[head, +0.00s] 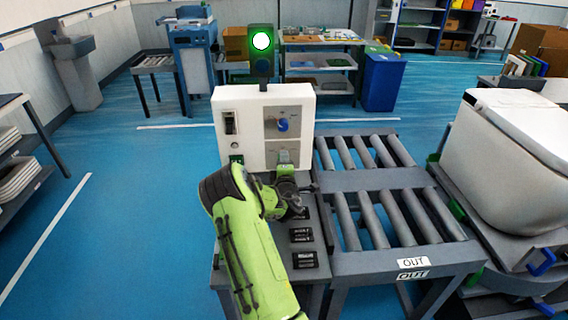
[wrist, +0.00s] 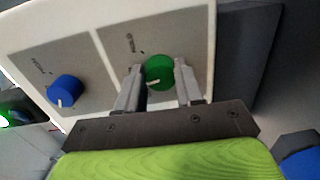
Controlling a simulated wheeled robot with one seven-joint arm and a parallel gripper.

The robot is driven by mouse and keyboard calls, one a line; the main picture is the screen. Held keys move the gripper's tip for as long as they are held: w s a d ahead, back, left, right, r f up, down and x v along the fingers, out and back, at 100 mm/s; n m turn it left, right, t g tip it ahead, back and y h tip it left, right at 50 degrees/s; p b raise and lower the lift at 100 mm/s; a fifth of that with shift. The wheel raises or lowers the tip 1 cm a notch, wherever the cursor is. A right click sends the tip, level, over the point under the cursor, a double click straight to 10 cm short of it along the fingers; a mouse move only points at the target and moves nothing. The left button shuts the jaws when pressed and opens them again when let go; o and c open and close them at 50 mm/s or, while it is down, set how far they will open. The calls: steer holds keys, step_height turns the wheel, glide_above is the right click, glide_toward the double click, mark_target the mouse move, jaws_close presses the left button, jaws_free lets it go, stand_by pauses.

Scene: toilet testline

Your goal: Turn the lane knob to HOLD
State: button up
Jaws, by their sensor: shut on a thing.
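A white control box (head: 225,105) faces me in the head view, with a blue knob (head: 282,125) on its grey panel. In the wrist view the blue knob (wrist: 66,90) is at the left and a green knob (wrist: 159,71) is near the middle, each on its own grey plate. The green knob's white mark points to the lower left in that view. The small lettering beside the knobs is too blurred to read. My gripper (wrist: 158,86) has one finger on each side of the green knob and is shut on it. In the head view my gripper (head: 284,166) is low against the panel.
A lit green signal lamp (head: 262,41) stands above the box. A roller conveyor (head: 385,215) marked OUT lies to the right, with a large white toilet (head: 520,150) beyond it. Small black blocks (head: 305,259) lie on the bench near my arm.

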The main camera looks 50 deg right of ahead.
steer(key=m+b, duration=0.2)
steer(key=m, duration=0.2)
steer(key=m+b, duration=0.1)
steer(key=m, duration=0.3)
steer(key=m+b, duration=0.2)
steer(key=m, duration=0.2)
steer(key=shift+f+t+y+b, duration=0.3)
steer(key=shift+b, duration=0.05)
steer(key=shift+m, duration=0.3)
steer(key=o, duration=1)
steer(key=shift+o, duration=0.2)
steer(key=shift+r, duration=0.1)
